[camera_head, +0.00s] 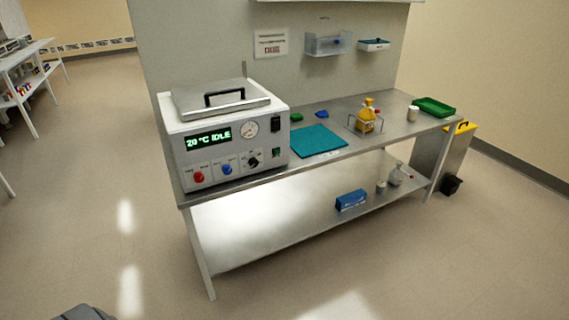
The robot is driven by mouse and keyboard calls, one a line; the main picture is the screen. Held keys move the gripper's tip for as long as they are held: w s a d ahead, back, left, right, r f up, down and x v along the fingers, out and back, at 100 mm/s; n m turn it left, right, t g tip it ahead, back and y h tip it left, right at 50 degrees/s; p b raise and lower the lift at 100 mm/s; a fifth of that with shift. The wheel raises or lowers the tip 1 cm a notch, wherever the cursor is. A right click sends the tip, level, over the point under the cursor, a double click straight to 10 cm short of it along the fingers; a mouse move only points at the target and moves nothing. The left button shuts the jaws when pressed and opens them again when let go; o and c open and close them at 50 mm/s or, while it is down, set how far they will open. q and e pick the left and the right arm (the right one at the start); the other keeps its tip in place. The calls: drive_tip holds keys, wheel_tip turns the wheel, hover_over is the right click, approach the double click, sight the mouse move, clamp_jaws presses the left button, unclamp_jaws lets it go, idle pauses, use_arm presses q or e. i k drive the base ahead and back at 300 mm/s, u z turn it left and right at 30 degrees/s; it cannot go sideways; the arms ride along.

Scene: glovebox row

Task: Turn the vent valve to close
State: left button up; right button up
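A white benchtop unit (222,140) with a metal lid and black handle stands at the left end of the steel bench. Its front has a green display reading "20 °C IDLE" and a round gauge (250,125). Below are a red knob (199,177), a blue knob (227,169) and a black knob (253,162). Their labels are too small to read, so I cannot tell which is the vent valve or how it is set. Neither of my grippers is in view.
The steel bench (355,148) bears a teal mat (318,141), a yellow bottle (367,115) in a wire stand and a green tray (433,107). A blue box (351,200) lies on the lower shelf. A yellow-lidded bin (460,135) stands at right. The floor in front is clear.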

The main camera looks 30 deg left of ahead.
sight(226, 169)
drive_tip(key=z, duration=0.35)
drive_tip(key=i, duration=1.05)
drive_tip(key=u, duration=0.9)
drive_tip(key=i, duration=0.75)
drive_tip(key=u, duration=0.85)
